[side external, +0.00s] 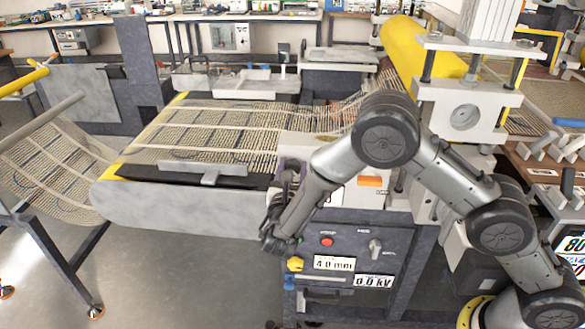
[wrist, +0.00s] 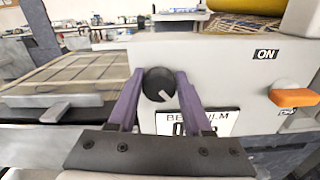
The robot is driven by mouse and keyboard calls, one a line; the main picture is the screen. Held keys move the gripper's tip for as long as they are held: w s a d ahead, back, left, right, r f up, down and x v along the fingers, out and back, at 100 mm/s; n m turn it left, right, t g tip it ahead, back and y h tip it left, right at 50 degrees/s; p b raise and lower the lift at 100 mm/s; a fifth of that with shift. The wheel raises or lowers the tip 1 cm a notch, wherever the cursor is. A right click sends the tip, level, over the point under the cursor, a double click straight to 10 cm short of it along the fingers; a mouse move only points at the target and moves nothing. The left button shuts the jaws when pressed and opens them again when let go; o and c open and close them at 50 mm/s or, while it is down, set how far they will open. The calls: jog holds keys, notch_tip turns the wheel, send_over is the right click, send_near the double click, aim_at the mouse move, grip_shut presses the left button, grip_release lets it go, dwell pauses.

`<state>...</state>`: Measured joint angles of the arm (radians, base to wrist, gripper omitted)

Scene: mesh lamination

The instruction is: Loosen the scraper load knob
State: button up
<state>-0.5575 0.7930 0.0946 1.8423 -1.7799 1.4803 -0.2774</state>
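A round black knob (wrist: 159,84) with a white pointer mark is on the pale front face of the machine in the wrist view. The pointer slants to the lower right. The two purple fingers of my gripper (wrist: 160,76) stand on either side of the knob, very close to its rim. I cannot tell whether they touch it. A label (wrist: 196,123) below the knob is partly hidden by the fingers, so its wording is unclear. In the side view my gripper (side external: 289,174) is at the left end of the pale housing, and the knob cannot be made out there.
An orange switch lever (wrist: 294,97) with an ON label is to the right of the knob. The mesh belt (side external: 210,128) lies to the left. Below is a dark panel with a red button (side external: 327,241), a yellow knob (side external: 295,264) and a grey selector (side external: 375,247).

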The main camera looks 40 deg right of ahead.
grip_shut()
